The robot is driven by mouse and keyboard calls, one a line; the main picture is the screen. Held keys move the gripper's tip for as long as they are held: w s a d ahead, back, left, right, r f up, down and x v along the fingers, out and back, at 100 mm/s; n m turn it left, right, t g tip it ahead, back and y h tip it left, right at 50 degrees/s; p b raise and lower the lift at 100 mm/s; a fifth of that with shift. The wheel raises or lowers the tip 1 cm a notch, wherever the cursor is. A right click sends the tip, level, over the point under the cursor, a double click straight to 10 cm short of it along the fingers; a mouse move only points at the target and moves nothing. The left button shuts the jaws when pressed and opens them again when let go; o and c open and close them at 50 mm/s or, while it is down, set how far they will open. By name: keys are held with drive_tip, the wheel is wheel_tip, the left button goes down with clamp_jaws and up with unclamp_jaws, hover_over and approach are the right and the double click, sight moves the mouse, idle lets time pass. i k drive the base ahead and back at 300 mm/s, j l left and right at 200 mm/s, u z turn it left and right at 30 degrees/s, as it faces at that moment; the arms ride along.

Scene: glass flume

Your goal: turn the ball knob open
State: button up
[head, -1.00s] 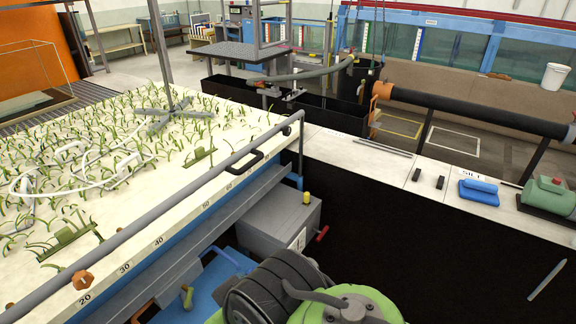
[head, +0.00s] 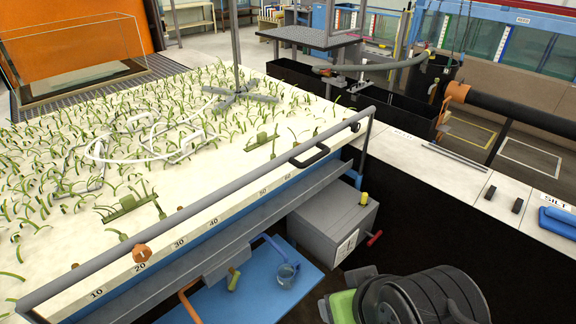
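I cannot tell for certain which part is the ball knob. An orange knob (head: 141,253) sits at the front rail of the planted flume bed. A grey box (head: 333,222) under the bed's right end carries a small yellow knob (head: 364,198) on top and a red handle (head: 374,238) on its right side. Below the bed, an orange pipe (head: 188,302) stands near a yellow-green handle (head: 233,280). My gripper is not visible; a black ribbed and green body at the bottom right, seemingly my arm, hides what lies behind it.
A grey rail (head: 225,187) with a black handle (head: 310,157) runs along the bed (head: 60,275). A pale ledge (head: 470,175) at right holds rods and a blue object (head: 560,222).

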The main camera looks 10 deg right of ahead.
sight(355, 127)
drive_tip(key=i+l+u, duration=0.15)
drive_tip(key=i, duration=0.3)
drive_tip(key=i+l+u, duration=0.2)
drive_tip(key=i+l, duration=0.2)
